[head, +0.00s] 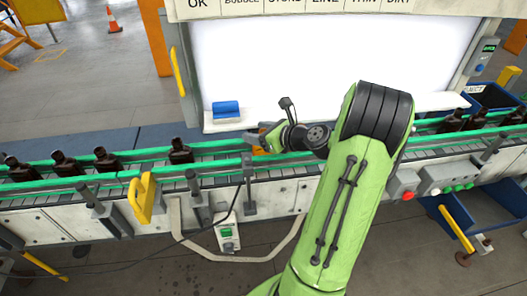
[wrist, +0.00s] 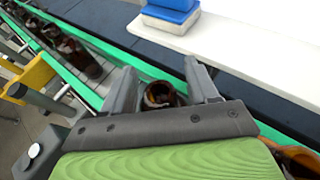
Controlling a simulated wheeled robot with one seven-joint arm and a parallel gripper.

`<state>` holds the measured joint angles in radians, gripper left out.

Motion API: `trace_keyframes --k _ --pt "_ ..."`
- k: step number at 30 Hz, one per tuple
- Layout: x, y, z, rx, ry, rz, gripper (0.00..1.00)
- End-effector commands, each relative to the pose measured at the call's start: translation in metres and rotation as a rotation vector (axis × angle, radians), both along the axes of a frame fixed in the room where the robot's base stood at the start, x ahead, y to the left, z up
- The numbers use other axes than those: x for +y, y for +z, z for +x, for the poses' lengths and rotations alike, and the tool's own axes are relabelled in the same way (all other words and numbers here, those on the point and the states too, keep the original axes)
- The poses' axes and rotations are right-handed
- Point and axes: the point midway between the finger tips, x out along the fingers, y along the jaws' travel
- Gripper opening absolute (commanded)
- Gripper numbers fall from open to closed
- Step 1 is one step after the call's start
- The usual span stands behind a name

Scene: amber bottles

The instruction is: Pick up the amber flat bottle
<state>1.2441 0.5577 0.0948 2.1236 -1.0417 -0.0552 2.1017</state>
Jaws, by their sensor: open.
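My gripper (head: 262,137) reaches over the conveyor in front of the white lit panel. In the wrist view my gripper (wrist: 163,85) is open, with a finger on each side of a dark amber bottle (wrist: 160,95). I see that bottle from above, mostly its round open mouth. Its body is largely hidden by the gripper, so I cannot tell whether it is flat or whether the fingers touch it. An orange-amber piece (wrist: 302,160) shows at the lower right corner, cut off by the frame.
Several dark bottles (head: 180,151) stand on the conveyor to the left, between green rails (head: 130,174). More bottles (head: 452,121) stand to the right. A blue block (head: 226,109) lies on the white ledge behind. A yellow handle (head: 141,198) stands at the front.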

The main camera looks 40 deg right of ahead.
Motion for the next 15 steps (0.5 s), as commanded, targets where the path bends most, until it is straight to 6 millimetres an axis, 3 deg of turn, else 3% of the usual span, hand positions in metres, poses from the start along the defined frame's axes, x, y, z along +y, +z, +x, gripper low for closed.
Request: trace_keyframes --k 2,13,15 --pt "-0.0002 0.0004 -0.0004 0.0 0.0 0.0 0.57" --pt "-0.0003 0.0004 -0.0008 0.0 0.0 0.0 0.01" --pt "-0.0003 0.0004 -0.0008 0.0 0.0 0.0 0.0"
